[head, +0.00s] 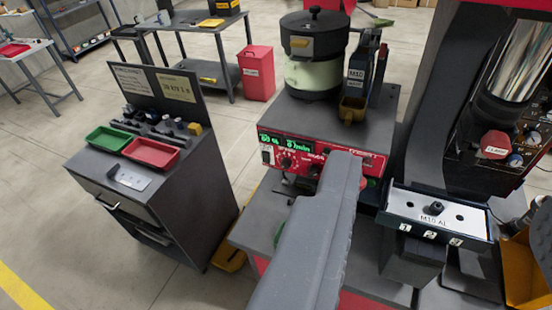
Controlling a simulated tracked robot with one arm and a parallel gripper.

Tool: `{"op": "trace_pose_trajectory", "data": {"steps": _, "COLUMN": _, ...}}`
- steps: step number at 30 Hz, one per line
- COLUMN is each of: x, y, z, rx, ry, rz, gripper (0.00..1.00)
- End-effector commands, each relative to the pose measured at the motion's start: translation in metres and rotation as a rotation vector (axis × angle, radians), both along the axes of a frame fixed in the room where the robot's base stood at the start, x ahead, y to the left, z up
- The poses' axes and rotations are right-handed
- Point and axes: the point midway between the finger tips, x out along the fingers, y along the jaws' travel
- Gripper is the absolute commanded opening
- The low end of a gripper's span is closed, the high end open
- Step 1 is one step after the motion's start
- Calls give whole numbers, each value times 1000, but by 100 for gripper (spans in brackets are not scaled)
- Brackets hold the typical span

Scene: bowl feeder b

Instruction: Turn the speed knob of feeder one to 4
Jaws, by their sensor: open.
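The feeder's red control panel (272,152) is at the middle of the head view, below the grey machine top (340,125). It has two green-lit displays (283,142). A dark round knob (286,162) with pale marks around it sits below them; its pointer setting is too small to read. Another dark knob (315,169) is to its right, near my grey arm link. I cannot read which feeder number the panel bears. My gripper is not clearly visible.
A dark bowl with a lid (314,40) stands on the machine. A cabinet (150,200) with green (108,139) and red (150,152) trays stands left. A numbered fixture (435,215) and a larger machine (490,110) are right.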

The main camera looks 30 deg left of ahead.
Motion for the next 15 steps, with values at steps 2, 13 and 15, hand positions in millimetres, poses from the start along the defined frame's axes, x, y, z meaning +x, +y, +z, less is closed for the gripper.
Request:
{"op": "trace_pose_trajectory", "data": {"steps": 2, "x": 31, "y": 14, "z": -19, "rx": 4, "ry": -7, "rz": 25, "gripper": 51}}
{"op": "trace_pose_trajectory", "data": {"steps": 13, "x": 169, "y": 98, "z": -117, "rx": 42, "ry": -83, "rz": 101, "gripper": 51}}
{"op": "trace_pose_trajectory", "data": {"steps": 15, "x": 190, "y": 113, "z": -140, "rx": 49, "ry": -97, "rz": 104, "gripper": 51}}
